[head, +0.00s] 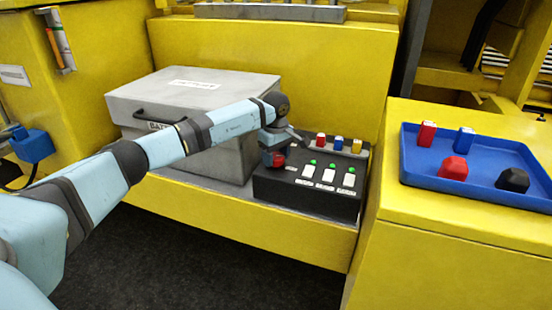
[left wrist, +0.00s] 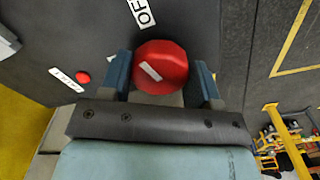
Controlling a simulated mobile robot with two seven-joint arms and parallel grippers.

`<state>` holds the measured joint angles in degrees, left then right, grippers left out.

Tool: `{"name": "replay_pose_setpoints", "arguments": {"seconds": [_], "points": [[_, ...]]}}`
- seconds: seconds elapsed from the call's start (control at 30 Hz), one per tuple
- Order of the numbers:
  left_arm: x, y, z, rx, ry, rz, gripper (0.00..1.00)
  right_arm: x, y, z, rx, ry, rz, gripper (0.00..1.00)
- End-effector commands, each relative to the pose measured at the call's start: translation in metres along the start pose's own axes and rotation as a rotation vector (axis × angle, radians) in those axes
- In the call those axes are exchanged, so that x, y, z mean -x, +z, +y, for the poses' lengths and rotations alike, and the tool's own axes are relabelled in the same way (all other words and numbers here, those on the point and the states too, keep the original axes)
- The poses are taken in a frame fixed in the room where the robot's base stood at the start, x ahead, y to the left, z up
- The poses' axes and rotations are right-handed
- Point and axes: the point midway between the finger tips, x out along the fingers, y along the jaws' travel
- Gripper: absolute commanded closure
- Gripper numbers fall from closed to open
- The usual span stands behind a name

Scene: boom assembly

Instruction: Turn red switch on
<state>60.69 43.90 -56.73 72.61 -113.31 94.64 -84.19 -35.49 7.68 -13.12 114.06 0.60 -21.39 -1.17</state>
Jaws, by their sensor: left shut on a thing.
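The red switch (left wrist: 160,67) is a round red knob with a white mark on it, on the dark control box (left wrist: 90,40). In the head view a small part of the red switch (head: 279,160) shows beside my gripper, at the left end of the control box (head: 305,200). My left gripper (left wrist: 164,80) has its blue fingers on either side of the knob and is shut on it. In the head view my left gripper (head: 272,156) partly hides the knob. A white label with letters like "OF" is beside the knob. My right gripper is not in view.
A blue tray (head: 420,180) with red, blue and black parts sits on the yellow surface at right.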

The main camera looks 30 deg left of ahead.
Motion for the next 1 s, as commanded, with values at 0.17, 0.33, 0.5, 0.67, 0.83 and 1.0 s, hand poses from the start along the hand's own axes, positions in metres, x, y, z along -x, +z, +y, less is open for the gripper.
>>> {"name": "replay_pose_setpoints", "arguments": {"seconds": [0.17, 0.33, 0.5, 0.67, 0.83, 1.0], "points": [[-0.001, -0.001, 0.0, 0.168, 0.002, 0.001, 0.67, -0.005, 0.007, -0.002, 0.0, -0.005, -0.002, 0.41], [-0.001, -0.001, 0.0, 0.33, 0.002, 0.002, 0.67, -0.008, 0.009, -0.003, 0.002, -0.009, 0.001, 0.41], [0.0, -0.001, 0.0, 0.491, 0.002, 0.001, 0.67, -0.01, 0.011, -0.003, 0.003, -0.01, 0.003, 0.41], [0.0, -0.001, 0.0, 0.643, 0.001, 0.001, 0.67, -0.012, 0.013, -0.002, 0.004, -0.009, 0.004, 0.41], [0.0, -0.001, 0.0, 0.805, 0.002, 0.001, 0.67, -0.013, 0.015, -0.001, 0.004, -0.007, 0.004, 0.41], [0.001, -0.001, 0.0, 0.959, 0.002, 0.001, 0.67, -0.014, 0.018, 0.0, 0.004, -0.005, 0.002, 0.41]]}}
